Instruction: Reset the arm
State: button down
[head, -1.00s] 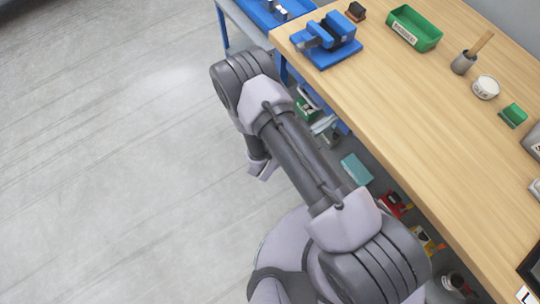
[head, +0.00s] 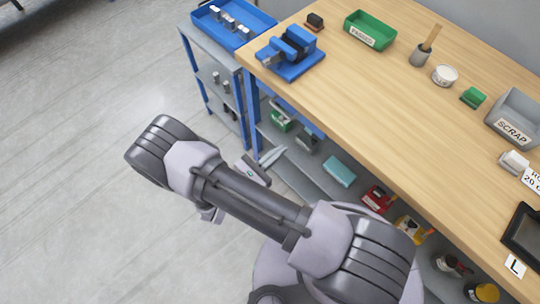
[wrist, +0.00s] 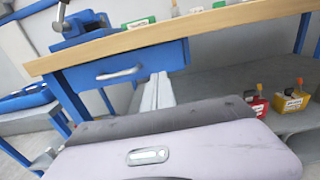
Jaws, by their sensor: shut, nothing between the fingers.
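My gripper (head: 271,157) shows in the head view beyond my forearm, beside the bench's front edge and above the lower shelf. Its two pale fingers are together with nothing between them. In the wrist view my gripper (wrist: 158,92) points at the bench front, with the shut fingers just right of the blue drawer's handle. My arm is folded across the lower middle of the head view, with its elbow out over the floor. Part of the gripper body is hidden behind my arm in the head view.
The wooden bench (head: 400,120) carries a blue vise (head: 290,53), a green bin (head: 369,30) and a grey scrap bin (head: 515,118). A blue drawer (wrist: 120,70) hangs under it. A cart with a blue tray (head: 235,22) stands left. Open floor (head: 70,130) lies left.

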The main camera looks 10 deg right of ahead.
jog(key=s+r+m+g+y, duration=0.1)
jog(key=s+r+m+y, duration=0.2)
jog(key=r+m, duration=0.7)
jog(key=s+d+r+m+g+y, duration=0.1)
jog(key=s+r+m+y, duration=0.3)
jog(key=r+m+y, duration=0.4)
jog(key=s+r+m+g+y, duration=0.2)
jog(key=s+r+m+y, duration=0.2)
jog(key=r+m, duration=0.7)
notch_tip(320, 180, up, 5)
jog(key=shift+s+d+f+m+g+y, duration=0.1)
jog(key=shift+s+d+m+g+y, duration=0.2)
jog(key=shift+y, duration=0.6)
jog(key=shift+w, duration=0.15)
